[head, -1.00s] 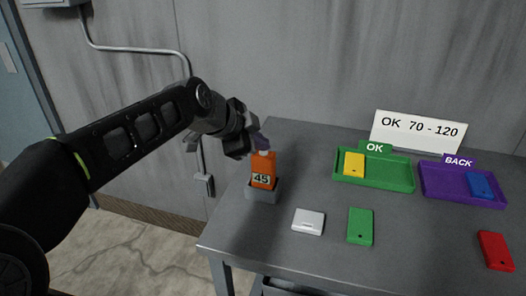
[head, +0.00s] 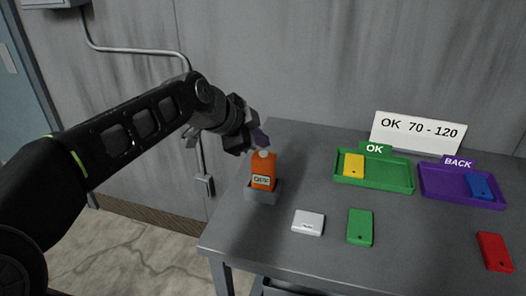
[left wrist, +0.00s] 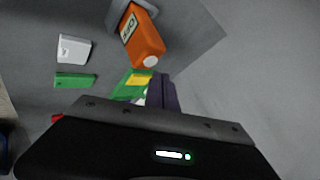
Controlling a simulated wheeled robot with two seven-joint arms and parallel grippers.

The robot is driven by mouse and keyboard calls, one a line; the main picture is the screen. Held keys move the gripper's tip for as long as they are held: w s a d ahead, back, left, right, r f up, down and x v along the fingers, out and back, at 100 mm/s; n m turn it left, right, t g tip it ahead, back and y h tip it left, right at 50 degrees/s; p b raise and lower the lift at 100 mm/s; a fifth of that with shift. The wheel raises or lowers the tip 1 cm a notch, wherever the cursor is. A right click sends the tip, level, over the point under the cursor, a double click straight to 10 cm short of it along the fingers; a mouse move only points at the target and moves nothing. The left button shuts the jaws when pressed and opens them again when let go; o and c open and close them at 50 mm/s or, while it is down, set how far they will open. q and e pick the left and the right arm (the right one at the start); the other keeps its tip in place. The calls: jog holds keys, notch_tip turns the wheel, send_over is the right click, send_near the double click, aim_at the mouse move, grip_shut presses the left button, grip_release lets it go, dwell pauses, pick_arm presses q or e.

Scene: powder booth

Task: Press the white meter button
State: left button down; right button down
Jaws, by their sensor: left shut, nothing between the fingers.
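The orange meter (head: 263,172) stands upright in a grey holder (head: 262,194) near the table's left edge. In the left wrist view the fingers (left wrist: 162,92) point past the button. My right gripper is out of view.
A white block (head: 308,222), a green block (head: 360,227) and a red block (head: 495,252) lie on the table (head: 410,262). The green OK tray (head: 398,184) holds a yellow block; the purple BACK tray (head: 440,190) holds a blue one. A sign (head: 418,132) reads OK 70 - 120.

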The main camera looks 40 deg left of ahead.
pick_arm(q)
notch_tip(320, 180, up, 6)
jog(key=p, duration=0.3)
jog(key=shift+f, duration=0.15)
dwell(0.5)
